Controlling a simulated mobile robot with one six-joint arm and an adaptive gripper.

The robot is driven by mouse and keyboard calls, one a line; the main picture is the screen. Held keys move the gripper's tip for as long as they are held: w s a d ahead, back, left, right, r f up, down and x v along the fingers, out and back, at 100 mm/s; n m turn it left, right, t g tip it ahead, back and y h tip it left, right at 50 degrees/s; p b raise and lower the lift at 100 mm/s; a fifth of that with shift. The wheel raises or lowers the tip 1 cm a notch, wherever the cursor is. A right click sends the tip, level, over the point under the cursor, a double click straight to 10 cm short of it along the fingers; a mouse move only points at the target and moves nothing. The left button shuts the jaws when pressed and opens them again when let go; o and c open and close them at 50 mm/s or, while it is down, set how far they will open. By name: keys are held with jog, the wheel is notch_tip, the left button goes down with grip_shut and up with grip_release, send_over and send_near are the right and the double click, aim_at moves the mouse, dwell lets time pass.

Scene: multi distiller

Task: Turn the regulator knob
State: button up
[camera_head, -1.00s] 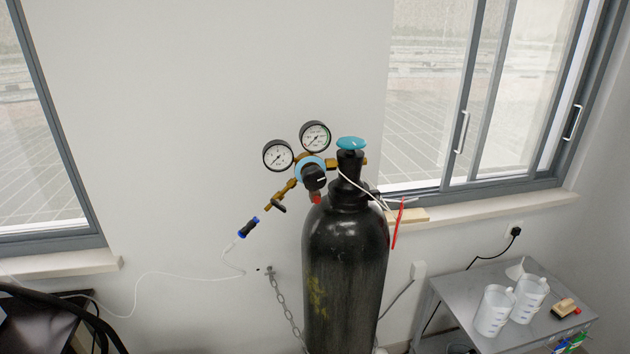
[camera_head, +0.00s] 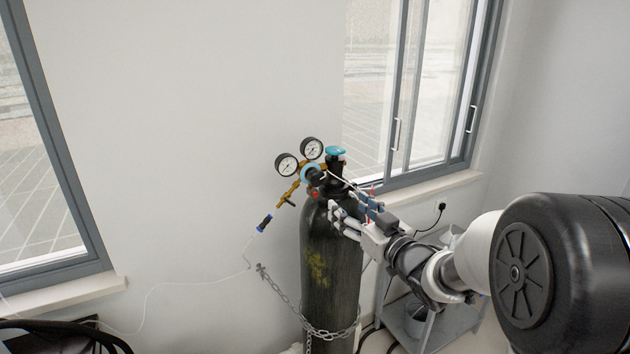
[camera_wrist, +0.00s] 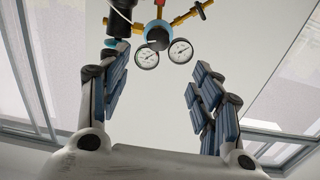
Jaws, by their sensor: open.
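The black regulator knob (camera_head: 317,179) sits on the blue-ringed regulator body (camera_head: 308,172), beside the top of a dark gas cylinder (camera_head: 330,255). Two round white gauges (camera_head: 287,165) are above it. My gripper (camera_head: 350,203) is open and empty, in front of the cylinder's right shoulder, below and right of the knob in the head view. In the wrist view the knob (camera_wrist: 157,36) appears beyond the space between my open fingers (camera_wrist: 156,65), apart from them, with the gauges below it. The wrist view shows the regulator inverted.
A turquoise valve handwheel (camera_head: 335,150) tops the cylinder close to the regulator. A chain (camera_head: 285,300) runs from the wall around the cylinder. A thin white hose (camera_head: 175,278) hangs at left. A grey metal table (camera_head: 455,318) stands at right, partly hidden behind my arm.

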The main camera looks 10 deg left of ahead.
aim_at(319, 181)
jog(key=x, duration=1.7)
jog(key=shift+w, duration=0.2)
jog(key=shift+b, duration=0.3)
jog(key=c, duration=1.1)
